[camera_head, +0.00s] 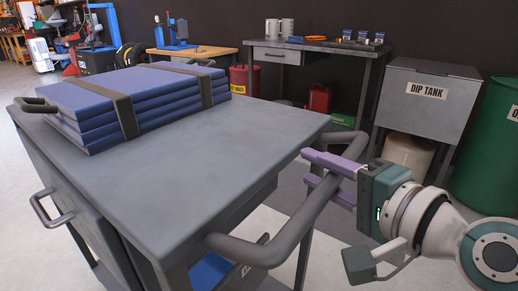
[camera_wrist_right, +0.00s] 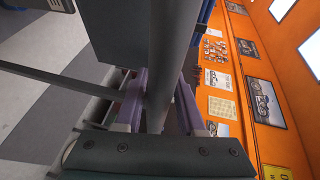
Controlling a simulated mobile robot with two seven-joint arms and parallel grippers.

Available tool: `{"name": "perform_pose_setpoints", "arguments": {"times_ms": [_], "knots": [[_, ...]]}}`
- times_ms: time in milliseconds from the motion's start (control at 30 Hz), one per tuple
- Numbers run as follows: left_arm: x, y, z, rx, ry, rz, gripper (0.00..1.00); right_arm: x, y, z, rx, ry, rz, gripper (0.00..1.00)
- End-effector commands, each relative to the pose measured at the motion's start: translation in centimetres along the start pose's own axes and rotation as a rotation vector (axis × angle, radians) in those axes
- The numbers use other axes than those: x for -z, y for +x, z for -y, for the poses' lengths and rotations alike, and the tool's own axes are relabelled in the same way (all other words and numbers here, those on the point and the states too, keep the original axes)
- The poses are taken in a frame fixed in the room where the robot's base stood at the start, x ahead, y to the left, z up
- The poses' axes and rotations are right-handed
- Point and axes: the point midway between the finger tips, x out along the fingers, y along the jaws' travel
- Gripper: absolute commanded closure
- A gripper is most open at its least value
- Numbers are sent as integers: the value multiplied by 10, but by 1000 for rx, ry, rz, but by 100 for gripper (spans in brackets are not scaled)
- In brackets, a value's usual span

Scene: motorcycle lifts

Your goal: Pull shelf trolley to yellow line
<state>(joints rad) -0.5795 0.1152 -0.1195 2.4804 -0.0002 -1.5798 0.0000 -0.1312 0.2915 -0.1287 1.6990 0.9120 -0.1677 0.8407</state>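The shelf trolley (camera_head: 200,180) is a grey metal cart with a flat top and dark tubular handles. Its near-right push handle (camera_head: 285,238) curves out from the top; the bar also shows in the right wrist view (camera_wrist_right: 162,75). My right gripper (camera_head: 328,178) has its purple fingers on both sides of that bar, closed on it. In the right wrist view, the fingers (camera_wrist_right: 160,105) flank the bar closely. My left gripper is out of view. No yellow line shows in these frames.
Strapped blue pads (camera_head: 140,98) lie on the trolley top. Behind stand a workbench (camera_head: 318,52) with mugs, a red drum (camera_head: 243,80), a grey dip tank (camera_head: 425,100) and a green barrel (camera_head: 490,150). Checkered floor (camera_head: 335,255) is open near the handle.

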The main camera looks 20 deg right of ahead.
Motion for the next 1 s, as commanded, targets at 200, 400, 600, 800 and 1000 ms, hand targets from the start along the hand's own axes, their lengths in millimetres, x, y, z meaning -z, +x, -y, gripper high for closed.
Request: {"name": "perform_pose_setpoints", "arguments": {"times_ms": [200,400,600,800,1000], "knots": [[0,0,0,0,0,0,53,0,0,-1,-2,0,1,43],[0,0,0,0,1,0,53,0,-1,-1,-4,0,1,43],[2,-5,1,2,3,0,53,-1,-24,-1,-6,-1,2,43],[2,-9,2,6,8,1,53,0,-63,-2,-8,-2,3,43],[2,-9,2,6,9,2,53,0,-90,-2,-5,-2,2,43]]}}
